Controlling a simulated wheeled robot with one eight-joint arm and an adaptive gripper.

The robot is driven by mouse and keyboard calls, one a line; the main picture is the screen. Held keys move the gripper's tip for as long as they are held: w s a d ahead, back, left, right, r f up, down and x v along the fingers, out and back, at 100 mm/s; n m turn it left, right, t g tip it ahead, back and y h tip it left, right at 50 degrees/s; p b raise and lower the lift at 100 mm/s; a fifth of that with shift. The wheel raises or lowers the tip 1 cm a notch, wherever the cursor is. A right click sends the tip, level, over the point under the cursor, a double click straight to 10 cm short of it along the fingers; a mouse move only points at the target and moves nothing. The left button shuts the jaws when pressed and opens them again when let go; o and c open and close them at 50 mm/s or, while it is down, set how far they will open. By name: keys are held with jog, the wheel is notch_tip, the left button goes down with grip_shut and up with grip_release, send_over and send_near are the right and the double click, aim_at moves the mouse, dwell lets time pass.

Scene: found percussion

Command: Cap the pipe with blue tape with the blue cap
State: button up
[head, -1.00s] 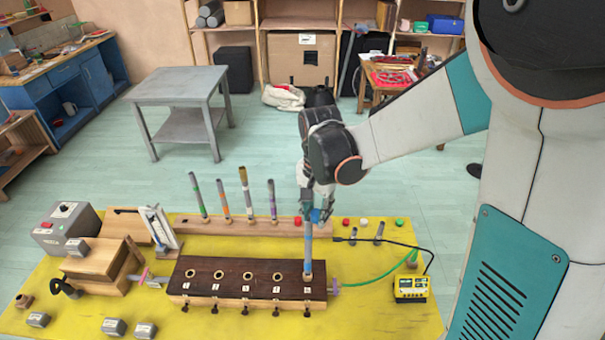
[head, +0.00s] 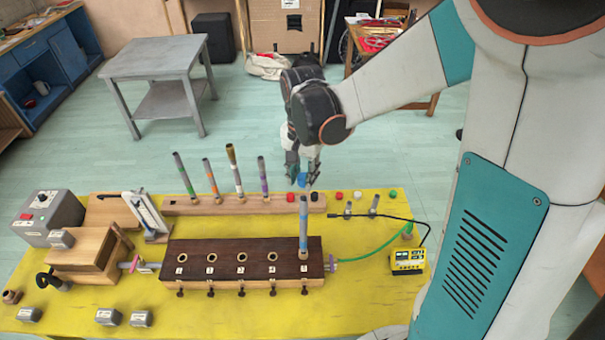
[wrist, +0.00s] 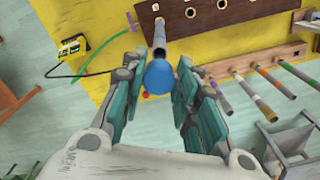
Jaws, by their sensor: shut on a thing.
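The pipe with blue tape (head: 303,232) stands upright in the rightmost hole of a dark wooden block (head: 222,256). My gripper (head: 302,178) is shut on the blue cap (head: 301,181), just above and behind the pipe's top in the head view. In the wrist view the blue cap (wrist: 159,77) sits between the fingertips of my gripper (wrist: 158,85). The pipe (wrist: 159,38) shows just beyond the cap there, and the cap may hide part of its end. A small gap seems to separate cap and pipe; depth is hard to judge.
Several taped pipes, such as one with purple tape (head: 263,178), stand in a rear wooden rail (head: 180,207). Loose caps lie at the rear right, including a green one (head: 392,193). A yellow device (head: 407,262) with cables sits at right.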

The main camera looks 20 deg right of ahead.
aim_at(302, 200)
jog(key=shift+w+f+b, duration=0.1)
jog(key=shift+f+b, duration=2.05)
jog(key=shift+f, duration=0.55)
jog(key=shift+b, duration=0.4)
jog(key=shift+f+b, duration=1.4)
jog(key=shift+f, duration=0.1)
jog(key=o, duration=0.8)
notch_tip(302, 200, up, 12)
